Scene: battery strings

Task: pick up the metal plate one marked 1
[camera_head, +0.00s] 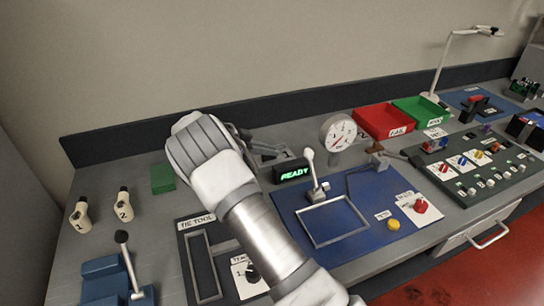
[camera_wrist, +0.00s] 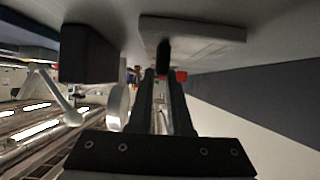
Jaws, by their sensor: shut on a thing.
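In the wrist view, which looks upside down, a pale grey flat slab (camera_wrist: 205,30) lies against the grey bench top. A short dark upright piece (camera_wrist: 163,50) joins it at the fingertips. My gripper (camera_wrist: 163,72) is shut on this dark piece. No number 1 is readable on the slab, so I cannot confirm that it is metal plate one. In the head view, grey metal parts (camera_head: 268,150) show just beyond my wrist. My fingers are mostly hidden there behind my arm.
The READY display (camera_head: 291,171) and a ball-topped lever (camera_head: 309,158) stand close on the right, with a gauge (camera_head: 338,131) beyond. A green block (camera_head: 163,178) and bottles marked 1 (camera_head: 81,215) and 2 (camera_head: 123,206) are at left. The dark back rail (camera_head: 300,106) runs behind.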

